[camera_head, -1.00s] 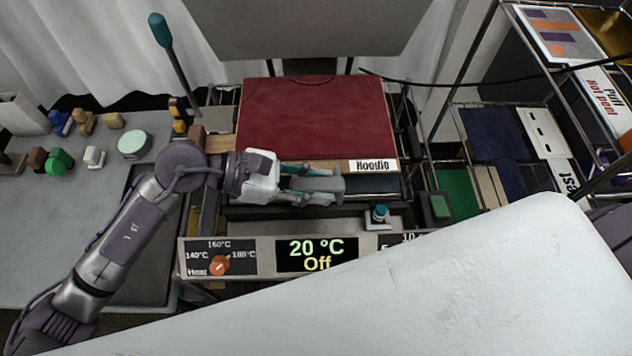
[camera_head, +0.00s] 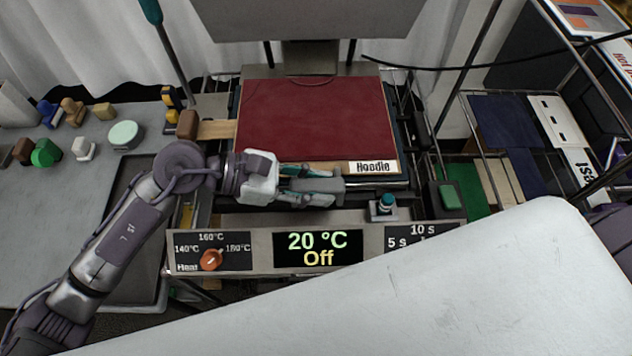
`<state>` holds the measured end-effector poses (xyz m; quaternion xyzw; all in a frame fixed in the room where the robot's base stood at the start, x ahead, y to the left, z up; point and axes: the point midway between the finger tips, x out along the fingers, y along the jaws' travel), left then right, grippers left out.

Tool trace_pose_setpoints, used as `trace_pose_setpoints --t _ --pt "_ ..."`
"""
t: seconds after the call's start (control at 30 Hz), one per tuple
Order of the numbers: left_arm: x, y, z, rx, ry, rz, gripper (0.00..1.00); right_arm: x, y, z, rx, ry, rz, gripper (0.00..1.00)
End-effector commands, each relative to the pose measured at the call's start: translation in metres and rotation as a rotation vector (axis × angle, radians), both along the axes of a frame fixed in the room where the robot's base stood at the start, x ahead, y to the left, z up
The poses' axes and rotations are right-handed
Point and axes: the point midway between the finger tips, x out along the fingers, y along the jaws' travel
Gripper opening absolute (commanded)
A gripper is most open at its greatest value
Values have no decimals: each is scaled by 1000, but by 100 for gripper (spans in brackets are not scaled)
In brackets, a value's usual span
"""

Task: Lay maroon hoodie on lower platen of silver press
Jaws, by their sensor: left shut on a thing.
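The maroon hoodie (camera_head: 310,118) lies flat as a squared panel with a wooden front edge and a white "Hoodie" label (camera_head: 372,167). It is over the lower platen (camera_head: 392,184) of the silver press, covering most of it; whether it touches the platen cannot be told. The raised upper platen (camera_head: 310,15) is behind and above it. My left gripper (camera_head: 325,184) is at the hoodie's front edge, left of the label, shut with a grey block between its fingers. The exact contact is hidden. My right gripper is not in view.
The press's front panel shows "20 °C Off" (camera_head: 318,249), with an orange heat knob (camera_head: 211,259). A teal-topped button (camera_head: 384,204) stands close right of my gripper. Stamps and a round tin (camera_head: 125,134) sit on the left table. A rack with folded cloth (camera_head: 508,128) stands right.

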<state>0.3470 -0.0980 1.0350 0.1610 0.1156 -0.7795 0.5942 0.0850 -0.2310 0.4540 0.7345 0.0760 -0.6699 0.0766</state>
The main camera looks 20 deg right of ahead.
Motion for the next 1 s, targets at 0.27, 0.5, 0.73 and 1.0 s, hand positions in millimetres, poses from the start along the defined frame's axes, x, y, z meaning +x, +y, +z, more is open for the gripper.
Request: trace_pose_setpoints --t 0.27,0.5,0.73,1.0 --pt "0 0 -4 -3 -3 0 0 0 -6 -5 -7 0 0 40" --pt "0 0 -5 -3 -3 0 46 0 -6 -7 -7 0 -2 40" --pt "0 0 -6 -1 -1 0 60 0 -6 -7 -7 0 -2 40" --pt "2 8 -4 3 2 2 60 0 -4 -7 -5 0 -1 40"
